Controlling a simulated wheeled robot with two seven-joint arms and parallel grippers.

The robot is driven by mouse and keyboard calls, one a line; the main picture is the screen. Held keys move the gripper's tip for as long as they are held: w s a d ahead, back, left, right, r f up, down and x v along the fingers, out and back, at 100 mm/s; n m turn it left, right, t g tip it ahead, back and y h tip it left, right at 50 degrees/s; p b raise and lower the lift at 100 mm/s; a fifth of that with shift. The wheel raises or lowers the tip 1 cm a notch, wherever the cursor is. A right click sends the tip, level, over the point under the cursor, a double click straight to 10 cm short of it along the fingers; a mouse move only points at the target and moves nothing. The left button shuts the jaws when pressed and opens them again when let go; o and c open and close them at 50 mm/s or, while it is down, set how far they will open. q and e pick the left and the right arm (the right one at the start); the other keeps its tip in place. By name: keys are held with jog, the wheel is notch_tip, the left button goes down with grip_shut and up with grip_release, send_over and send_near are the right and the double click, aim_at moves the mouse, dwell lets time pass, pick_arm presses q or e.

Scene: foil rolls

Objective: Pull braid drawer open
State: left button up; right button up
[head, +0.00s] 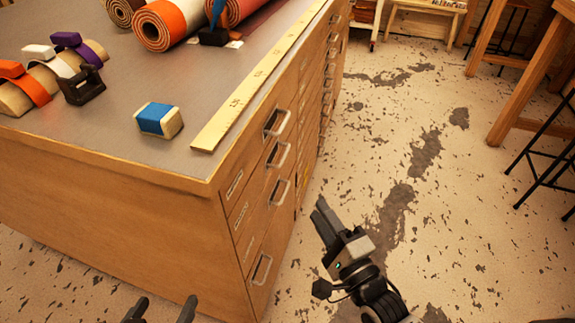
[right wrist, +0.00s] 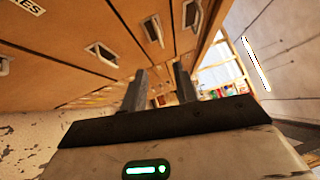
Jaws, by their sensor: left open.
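The wooden drawer cabinet (head: 215,235) has a front with several drawers, all looking closed. Its metal handles include a top one (head: 277,122), a second (head: 278,155), a third (head: 279,191) and a bottom one (head: 262,268). Labels are too small to read in the head view, so I cannot tell which drawer is braid. My right gripper (head: 319,212) is in front of the drawer front, apart from it; the right wrist view shows its fingers (right wrist: 159,78) apart and empty, with handles (right wrist: 102,53) beyond. My left gripper (head: 162,308) is open and empty at the bottom edge.
The cabinet top holds a yellow ruler (head: 255,82), a blue-banded block (head: 158,119), several rolls (head: 165,25) and strap-like pieces (head: 70,62). A wooden table (head: 530,65) and stool stand at right. The speckled floor (head: 430,240) beside the cabinet is clear.

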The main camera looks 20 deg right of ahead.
jog(key=x, duration=1.5)
jog(key=shift+b, duration=0.4)
jog(key=shift+w, duration=0.1)
grip_shut()
